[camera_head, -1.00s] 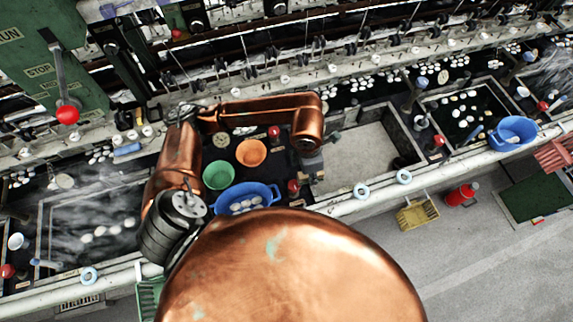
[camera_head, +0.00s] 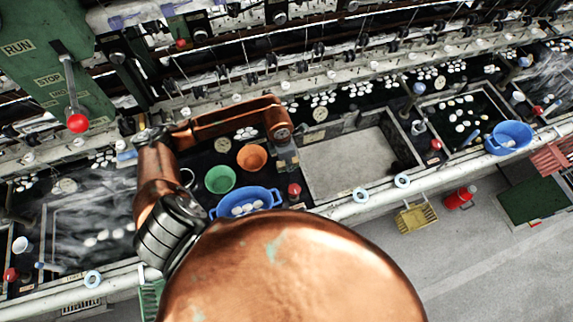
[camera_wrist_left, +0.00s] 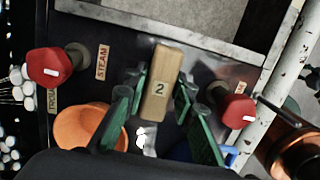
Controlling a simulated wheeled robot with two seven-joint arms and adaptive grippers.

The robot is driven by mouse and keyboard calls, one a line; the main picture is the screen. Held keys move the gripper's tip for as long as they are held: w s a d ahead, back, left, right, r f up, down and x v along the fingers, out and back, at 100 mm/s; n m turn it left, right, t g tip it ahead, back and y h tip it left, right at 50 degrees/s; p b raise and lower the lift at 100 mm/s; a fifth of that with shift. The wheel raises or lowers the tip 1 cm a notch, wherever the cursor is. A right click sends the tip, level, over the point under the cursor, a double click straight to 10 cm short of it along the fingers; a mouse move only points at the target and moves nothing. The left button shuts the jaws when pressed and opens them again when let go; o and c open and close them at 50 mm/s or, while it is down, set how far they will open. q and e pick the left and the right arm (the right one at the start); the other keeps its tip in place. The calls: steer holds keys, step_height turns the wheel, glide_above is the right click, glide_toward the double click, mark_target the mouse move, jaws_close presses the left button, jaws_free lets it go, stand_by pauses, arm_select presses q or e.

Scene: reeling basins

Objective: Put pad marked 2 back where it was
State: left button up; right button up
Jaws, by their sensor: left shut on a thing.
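In the head view my left gripper (camera_head: 287,157) hangs at the left edge of the pale empty basin, where the pad is too small to make out. My right gripper is not in view.
An orange bowl (camera_head: 252,157), a green bowl (camera_head: 220,179) and a blue basin (camera_head: 246,199) with white cocoons stand close by. A red knob (camera_head: 294,190) is near my gripper; another (camera_wrist_left: 49,67) shows by a STEAM label (camera_wrist_left: 103,62). The pale basin (camera_head: 350,165) is empty.

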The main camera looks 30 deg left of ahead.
arm_select(q)
steer(key=shift+a+f, duration=0.15)
steer(key=shift+f, duration=0.05)
steer(key=f, duration=0.1)
steer(key=f+p, duration=0.1)
steer(key=f, duration=0.1)
steer(key=shift+w+a+f, duration=0.1)
steer(key=shift+a, duration=0.1)
steer(key=shift+f, duration=0.2)
steer(key=shift+f, duration=0.1)
steer(key=o, duration=1.1)
steer(key=shift+o, duration=0.2)
